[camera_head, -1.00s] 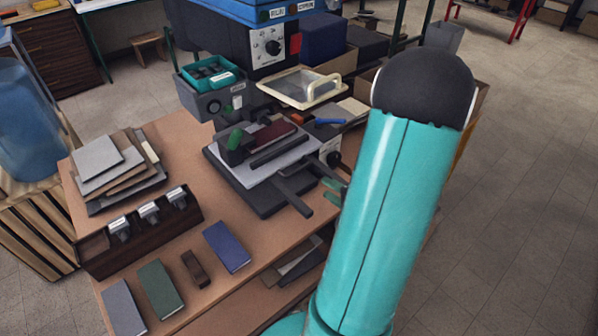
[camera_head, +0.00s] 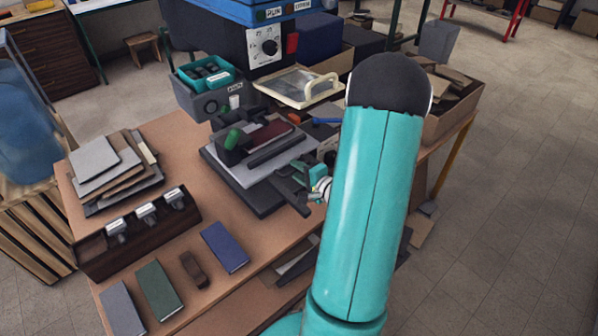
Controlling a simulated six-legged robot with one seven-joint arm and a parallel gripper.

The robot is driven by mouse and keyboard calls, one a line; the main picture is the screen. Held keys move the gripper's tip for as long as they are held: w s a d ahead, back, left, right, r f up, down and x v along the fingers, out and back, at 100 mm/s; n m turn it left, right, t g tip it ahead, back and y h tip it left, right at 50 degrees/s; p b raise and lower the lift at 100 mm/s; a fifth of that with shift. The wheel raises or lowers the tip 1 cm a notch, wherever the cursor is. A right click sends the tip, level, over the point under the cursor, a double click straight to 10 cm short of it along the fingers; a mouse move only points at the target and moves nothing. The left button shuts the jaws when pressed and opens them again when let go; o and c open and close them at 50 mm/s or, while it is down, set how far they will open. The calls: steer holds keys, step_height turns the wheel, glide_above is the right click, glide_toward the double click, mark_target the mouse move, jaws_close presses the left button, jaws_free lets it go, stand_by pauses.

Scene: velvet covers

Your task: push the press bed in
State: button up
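The press bed (camera_head: 222,170), a light grey plate on a dark base, sits out on the brown worktable in front of the blue-topped press. It bears a dark fixture with a green knob (camera_head: 232,138) and a dark red cover (camera_head: 268,134). A dark handle bar (camera_head: 291,196) sticks out from its front right. My gripper (camera_head: 308,181) is at the bed's right front, close beside the handle. Contact is unclear, and so is whether the fingers are open or shut. My teal arm hides part of the gripper and the table behind it.
The press (camera_head: 240,45) with its dial stands behind the bed. Stacked boards (camera_head: 100,165), a dark rack (camera_head: 135,240) and a blue cover (camera_head: 225,247) lie on the table's left and front.

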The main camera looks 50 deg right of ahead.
jaws_close()
steer(key=shift+r+x, duration=0.2)
steer(key=shift+x, duration=0.85)
steer(key=shift+r+x, duration=0.25)
steer(key=shift+x, duration=0.85)
steer(key=shift+w+d, duration=0.1)
jaws_free()
steer(key=shift+w, duration=0.15)
steer(key=v, duration=1.4)
